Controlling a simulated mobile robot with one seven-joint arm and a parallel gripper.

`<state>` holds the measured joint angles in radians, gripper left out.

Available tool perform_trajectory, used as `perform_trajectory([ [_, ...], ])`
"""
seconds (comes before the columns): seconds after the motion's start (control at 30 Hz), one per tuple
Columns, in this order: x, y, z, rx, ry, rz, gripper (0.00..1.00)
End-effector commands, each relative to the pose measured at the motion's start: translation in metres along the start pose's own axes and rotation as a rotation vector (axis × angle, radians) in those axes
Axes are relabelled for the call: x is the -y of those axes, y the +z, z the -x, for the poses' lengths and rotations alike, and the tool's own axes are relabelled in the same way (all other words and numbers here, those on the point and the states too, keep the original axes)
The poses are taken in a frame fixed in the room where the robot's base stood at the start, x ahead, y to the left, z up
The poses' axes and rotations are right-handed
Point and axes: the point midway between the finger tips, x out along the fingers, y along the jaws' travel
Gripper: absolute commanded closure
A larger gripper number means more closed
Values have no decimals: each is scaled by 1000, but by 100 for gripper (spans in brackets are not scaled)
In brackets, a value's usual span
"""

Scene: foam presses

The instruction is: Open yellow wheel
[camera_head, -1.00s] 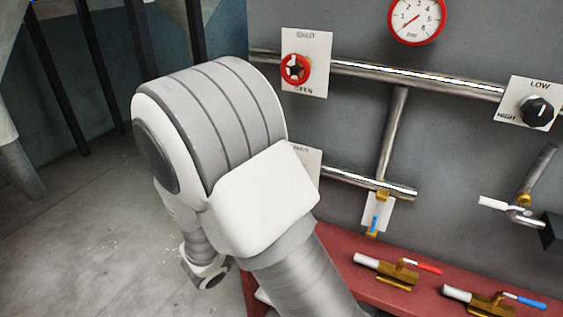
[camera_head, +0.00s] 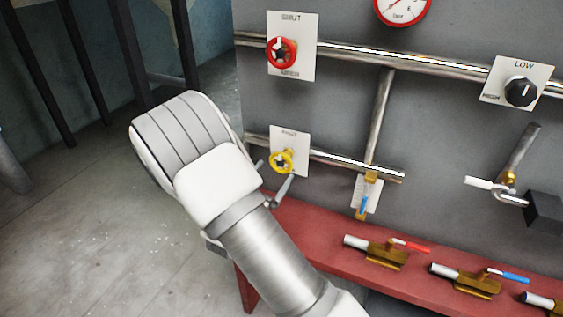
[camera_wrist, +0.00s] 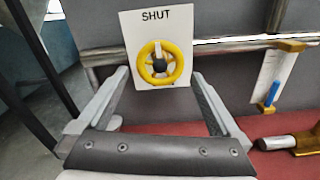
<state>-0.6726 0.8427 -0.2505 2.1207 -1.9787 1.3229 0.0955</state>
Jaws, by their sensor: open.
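The yellow wheel (camera_head: 281,162) is mounted on a white plate (camera_head: 291,138) on the grey panel, on the lower pipe. In the wrist view the yellow wheel (camera_wrist: 160,63) has a dark hub, and its plate (camera_wrist: 132,27) reads SHUT above it. My gripper (camera_head: 274,175) is open and empty in front of the wheel. In the wrist view the two fingers of my gripper (camera_wrist: 160,84) stand wide apart, one to each side below the wheel, and do not appear to touch it.
A red wheel (camera_head: 282,52) sits on a plate above the yellow one. A blue-handled valve (camera_head: 366,204) hangs to the right. A red bench (camera_head: 320,240) with several brass valves runs below. A black knob (camera_head: 521,92) and a gauge (camera_head: 403,8) are further right.

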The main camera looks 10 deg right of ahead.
Motion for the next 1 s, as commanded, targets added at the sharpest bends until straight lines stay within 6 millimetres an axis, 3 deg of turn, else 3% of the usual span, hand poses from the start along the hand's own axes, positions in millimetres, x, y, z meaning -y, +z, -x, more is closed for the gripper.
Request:
perform_trajectory([
  [0.1,1,0,-25,1,-2,0,0],
  [0.3,1,0,-51,-1,-2,0,0],
  [0.7,0,0,-60,-1,0,0,0],
  [0.77,0,0,-60,-1,0,0,7],
  [1.0,0,0,-59,-1,0,0,50],
])
